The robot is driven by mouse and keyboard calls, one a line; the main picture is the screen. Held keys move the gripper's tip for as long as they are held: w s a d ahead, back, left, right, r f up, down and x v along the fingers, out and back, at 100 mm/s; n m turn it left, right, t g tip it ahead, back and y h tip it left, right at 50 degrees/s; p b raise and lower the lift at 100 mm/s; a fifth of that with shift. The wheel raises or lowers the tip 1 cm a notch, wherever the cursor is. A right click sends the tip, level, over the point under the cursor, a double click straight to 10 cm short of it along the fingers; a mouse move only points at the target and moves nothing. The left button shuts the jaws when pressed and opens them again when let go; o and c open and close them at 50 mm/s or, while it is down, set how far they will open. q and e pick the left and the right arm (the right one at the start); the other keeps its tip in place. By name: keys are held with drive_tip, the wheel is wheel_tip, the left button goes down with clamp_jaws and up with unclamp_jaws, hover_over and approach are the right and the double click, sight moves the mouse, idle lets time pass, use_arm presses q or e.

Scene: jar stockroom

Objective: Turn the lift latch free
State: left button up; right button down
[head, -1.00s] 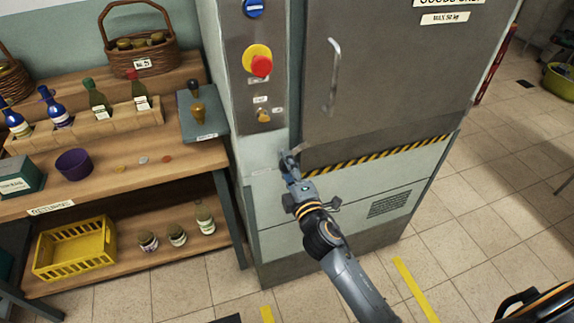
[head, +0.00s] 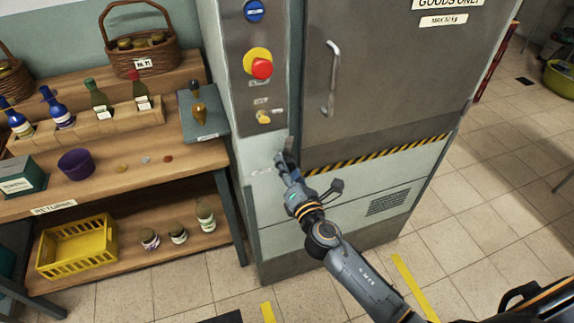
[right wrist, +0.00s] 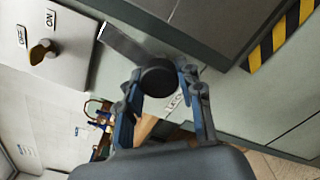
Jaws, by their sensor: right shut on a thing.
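The lift latch has a dark round knob (right wrist: 157,77) and a flat grey metal bar (right wrist: 122,45) on the pale lift frame. My right gripper (right wrist: 165,90) is shut on the knob, one finger on each side, in the right wrist view. In the head view my right gripper (head: 282,163) is at the lower left corner of the grey lift door (head: 385,90). The latch bar (head: 289,146) points up there, roughly along the door's side edge, and looks clear of the door face. My fingers partly hide the knob. My left gripper is not in view.
Above the latch are a yellow key switch (head: 264,117) and a red button (head: 262,68). The door has a vertical handle (head: 331,78). A wooden shelf (head: 110,195) with bottles, jars and a yellow crate (head: 76,247) stands left.

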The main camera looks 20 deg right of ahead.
drive_tip(key=shift+w+d+r+n, duration=0.1)
drive_tip(key=shift+d+r+n, duration=0.1)
drive_tip(key=shift+n, duration=0.5)
idle(0.3)
drive_tip(key=c, duration=0.8)
unclamp_jaws()
drive_tip(key=shift+c, duration=0.2)
drive_tip(key=shift+f, duration=0.1)
drive_tip(key=s, duration=1.2)
drive_tip(key=shift+d, duration=0.2)
